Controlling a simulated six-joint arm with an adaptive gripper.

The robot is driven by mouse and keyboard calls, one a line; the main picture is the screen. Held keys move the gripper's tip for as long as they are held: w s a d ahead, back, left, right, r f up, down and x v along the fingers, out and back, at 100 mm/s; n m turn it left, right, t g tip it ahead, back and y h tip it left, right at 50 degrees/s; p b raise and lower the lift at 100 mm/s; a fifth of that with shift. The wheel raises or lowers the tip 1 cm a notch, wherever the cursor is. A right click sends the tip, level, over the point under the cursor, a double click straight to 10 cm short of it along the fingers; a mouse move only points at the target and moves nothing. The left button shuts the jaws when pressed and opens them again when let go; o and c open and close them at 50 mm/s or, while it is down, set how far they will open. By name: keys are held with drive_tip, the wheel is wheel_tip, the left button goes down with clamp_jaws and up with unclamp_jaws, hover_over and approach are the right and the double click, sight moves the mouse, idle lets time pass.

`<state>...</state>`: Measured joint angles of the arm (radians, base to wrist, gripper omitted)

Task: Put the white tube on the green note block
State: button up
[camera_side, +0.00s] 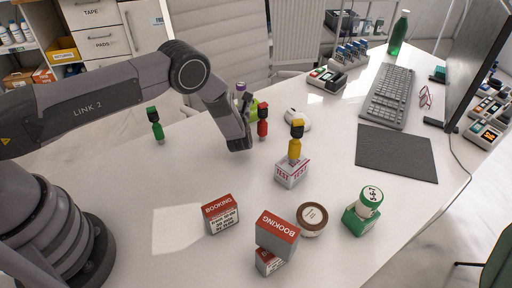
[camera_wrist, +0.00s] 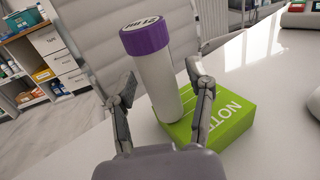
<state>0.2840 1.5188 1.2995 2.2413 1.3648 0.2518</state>
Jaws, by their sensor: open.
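The white tube (camera_wrist: 158,84) has a purple cap with a printed label. In the wrist view it stands on the green note block (camera_wrist: 238,118), near the block's left part, and looks slightly tilted there. My gripper (camera_wrist: 161,82) is open, with one finger on each side of the tube; the left finger shows a gap to it. In the side view my gripper (camera_side: 240,125) hides most of the tube, leaving its purple cap (camera_side: 240,87) visible. Only a small part of the green block (camera_side: 254,104) shows behind the fingers.
A red-bodied bottle (camera_side: 263,122) stands close right of my gripper, and a green one (camera_side: 155,125) stands left. A yellow bottle (camera_side: 295,146) stands on a white box (camera_side: 291,173). Booking boxes (camera_side: 221,216) and a green stamp (camera_side: 359,220) are nearer the front.

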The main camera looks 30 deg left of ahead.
drive_tip(key=v, duration=1.1)
drive_tip(key=shift+s+d, duration=0.15)
drive_tip(key=shift+d, duration=0.05)
drive_tip(key=s+a+r+n+g+y, duration=0.15)
drive_tip(key=a+r+n+g, duration=0.3)
drive_tip(key=r, duration=0.45)
drive_tip(key=s+a+r+n+g+y, duration=0.1)
drive_tip(key=a+r+n+g+y, duration=0.2)
drive_tip(key=a+r+n, duration=0.35)
drive_tip(key=s+a+r+n+g+h, duration=0.35)
drive_tip(key=s+r+n+g, duration=0.25)
drive_tip(key=s+r, duration=0.5)
drive_tip(key=s+d+r+n+t+h, duration=0.1)
drive_tip(key=s+r+n+h, duration=0.2)
drive_tip(key=s, duration=0.5)
drive_tip(key=s+d+r+n+t+h, duration=0.1)
drive_tip(key=s+d+r+n+h, duration=0.1)
drive_tip(key=s, duration=0.6)
drive_tip(key=s+d+r+n+t+h, duration=0.2)
drive_tip(key=s+r+n+h, duration=0.2)
drive_tip(key=s+n+h, duration=0.2)
drive_tip(key=shift+s+d+r+n, duration=0.25)
drive_tip(key=shift+s+n, duration=0.35)
drive_tip(key=shift+s, duration=0.3)
drive_tip(key=shift+o, duration=1)
